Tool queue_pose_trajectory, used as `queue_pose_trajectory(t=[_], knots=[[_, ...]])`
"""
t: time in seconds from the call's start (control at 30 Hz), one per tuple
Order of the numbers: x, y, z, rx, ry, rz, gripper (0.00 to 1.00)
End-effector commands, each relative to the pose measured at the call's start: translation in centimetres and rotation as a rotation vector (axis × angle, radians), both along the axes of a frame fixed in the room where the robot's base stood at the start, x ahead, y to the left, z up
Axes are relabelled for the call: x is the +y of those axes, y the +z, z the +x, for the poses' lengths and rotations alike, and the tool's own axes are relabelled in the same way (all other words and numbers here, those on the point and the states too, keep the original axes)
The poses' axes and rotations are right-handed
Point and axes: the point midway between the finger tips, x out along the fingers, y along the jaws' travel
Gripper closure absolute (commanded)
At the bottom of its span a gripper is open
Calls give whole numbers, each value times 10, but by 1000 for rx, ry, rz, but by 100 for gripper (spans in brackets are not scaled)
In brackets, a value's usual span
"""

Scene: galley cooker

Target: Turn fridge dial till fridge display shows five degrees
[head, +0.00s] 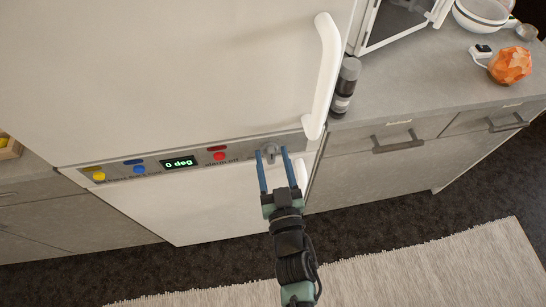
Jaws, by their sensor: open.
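The fridge (190,75) is a tall white unit with a grey control strip across it. The fridge display (179,162) on the strip reads "0 deg" in green. The fridge dial (271,150) is a grey knob at the right end of the strip. My gripper (273,156) is open, with its two blue fingers around the dial, one to each side. I cannot tell whether either finger touches it. My gripper's body is below the dial, in front of the lower fridge door.
A white door handle (324,75) stands out just above and right of my gripper. Yellow (98,176), blue (138,169) and red (219,155) buttons sit on the strip. A dark bottle (345,88) stands on the counter (415,85) at right. A pale rug (430,265) lies on the floor.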

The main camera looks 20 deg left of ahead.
Motion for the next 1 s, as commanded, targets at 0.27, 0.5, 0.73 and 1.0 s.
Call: queue_pose_trajectory(t=[0.27,0.5,0.73,1.0], knots=[[0,0,0,-1,0,-1,73],[0,0,0,-1,0,-1,100],[0,0,0,-4,0,-7,100],[1,0,-1,-59,-2,-87,100]])
